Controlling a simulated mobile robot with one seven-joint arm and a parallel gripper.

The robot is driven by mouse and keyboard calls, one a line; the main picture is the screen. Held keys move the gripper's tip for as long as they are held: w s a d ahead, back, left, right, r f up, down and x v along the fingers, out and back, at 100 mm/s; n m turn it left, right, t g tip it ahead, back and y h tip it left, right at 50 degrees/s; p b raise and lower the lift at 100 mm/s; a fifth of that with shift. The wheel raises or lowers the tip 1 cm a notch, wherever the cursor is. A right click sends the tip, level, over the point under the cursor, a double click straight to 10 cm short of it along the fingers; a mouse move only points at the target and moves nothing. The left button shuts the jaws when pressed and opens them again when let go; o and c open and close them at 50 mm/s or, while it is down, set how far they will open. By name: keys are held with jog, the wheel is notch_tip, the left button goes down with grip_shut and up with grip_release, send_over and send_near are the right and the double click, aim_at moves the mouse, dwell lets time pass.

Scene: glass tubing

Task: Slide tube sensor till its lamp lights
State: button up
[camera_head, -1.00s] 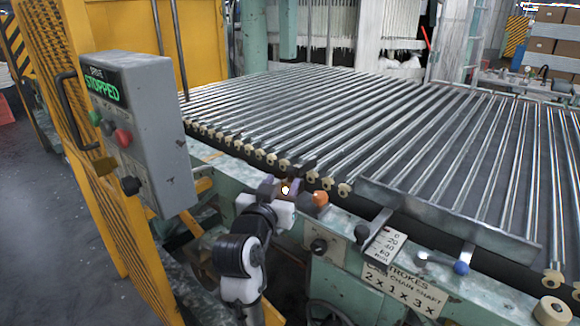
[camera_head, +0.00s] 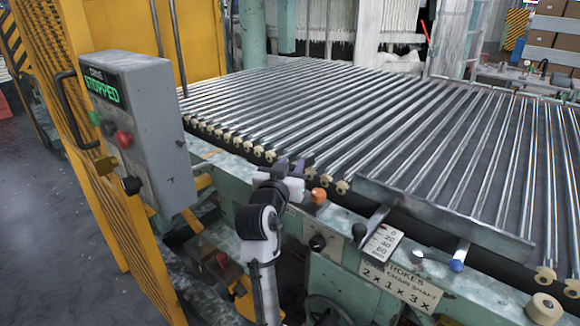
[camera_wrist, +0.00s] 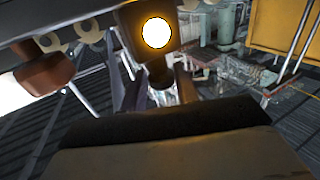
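The tube sensor (camera_wrist: 150,15) is a dark square box at the top of the wrist view. Its round lamp (camera_wrist: 157,33) glows yellow-white. A dark knob (camera_wrist: 158,75) sits under the box. My gripper (camera_head: 290,166) is at the bench's front rail, in front of the roller ends, and hides the sensor in the head view. In the wrist view the two fingers of my gripper (camera_wrist: 158,92) stand apart, one on each side of the knob. I see gaps beside the knob; contact is not clear.
An orange knob (camera_head: 319,196) is just right of my gripper. A scale plate (camera_head: 383,243) and a blue-knobbed lever (camera_head: 457,265) are further right. The roller bed (camera_head: 330,120) lies behind. A grey control box (camera_head: 140,130) reading STOPPED stands left on a yellow guard (camera_head: 75,100).

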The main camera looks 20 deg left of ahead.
grip_shut()
jog(key=shift+a, duration=0.3)
jog(key=o, duration=0.6)
grip_release()
jog(key=shift+c, duration=0.2)
jog(key=s+b, duration=0.3)
jog(key=s, duration=1)
jog(key=shift+s+d, duration=0.3)
jog(key=shift+s, duration=0.1)
